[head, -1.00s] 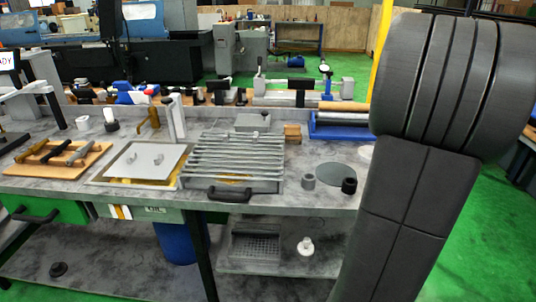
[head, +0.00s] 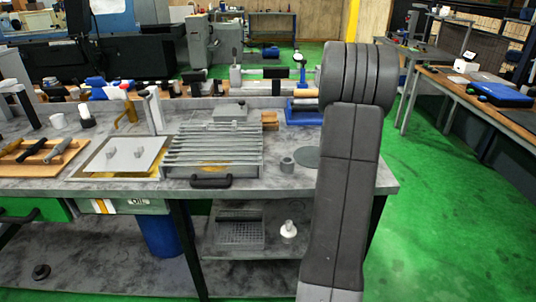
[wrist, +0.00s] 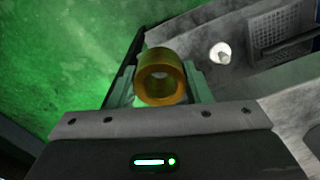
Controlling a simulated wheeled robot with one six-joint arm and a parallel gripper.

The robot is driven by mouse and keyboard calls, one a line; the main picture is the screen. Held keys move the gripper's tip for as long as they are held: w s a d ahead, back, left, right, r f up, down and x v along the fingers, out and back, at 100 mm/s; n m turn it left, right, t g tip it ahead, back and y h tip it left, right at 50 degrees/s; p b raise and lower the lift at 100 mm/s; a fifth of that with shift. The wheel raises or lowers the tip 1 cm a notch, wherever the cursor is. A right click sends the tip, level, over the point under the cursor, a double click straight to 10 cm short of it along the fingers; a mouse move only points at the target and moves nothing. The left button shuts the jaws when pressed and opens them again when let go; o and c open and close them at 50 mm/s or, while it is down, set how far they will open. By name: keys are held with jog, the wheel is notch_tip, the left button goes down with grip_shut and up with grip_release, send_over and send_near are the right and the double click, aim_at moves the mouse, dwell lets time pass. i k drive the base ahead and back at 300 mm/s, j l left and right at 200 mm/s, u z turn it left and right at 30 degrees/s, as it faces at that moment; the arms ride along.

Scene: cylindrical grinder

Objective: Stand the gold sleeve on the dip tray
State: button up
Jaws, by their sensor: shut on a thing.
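The gold sleeve (wrist: 148,88), a short hollow ring with its open end facing the camera, sits between the fingers of my gripper (wrist: 163,78) in the wrist view. My gripper is shut on it, over green floor beside the bench. The head view shows my arm but not the gripper or the sleeve. I cannot tell for sure which thing is the dip tray. A shallow tray (head: 84,174) with yellowish contents under a grey plate lies on the bench top. A perforated grey tray (head: 240,242) stands on the lower shelf and also shows in the wrist view (wrist: 285,30).
A slatted rack (head: 212,158) with a black handle stands on the bench. A grey ring (head: 287,165) and a dark round disc (head: 306,156) lie right of it. A white knobbed part (head: 289,230) is on the lower shelf. Open green floor (head: 450,210) lies right.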

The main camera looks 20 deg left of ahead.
aim_at(126, 154)
jog(key=k+j, duration=0.15)
jog(key=j, duration=0.2)
jog(key=k+j, duration=0.15)
jog(key=j, duration=0.15)
jog(key=k+j, duration=0.15)
jog(key=j, duration=0.2)
jog(key=k+j, duration=0.15)
jog(key=j, duration=0.2)
jog(key=k+j+u, duration=0.1)
jog(key=u, duration=0.25)
jog(key=j+u, duration=0.65)
jog(key=k, duration=0.05)
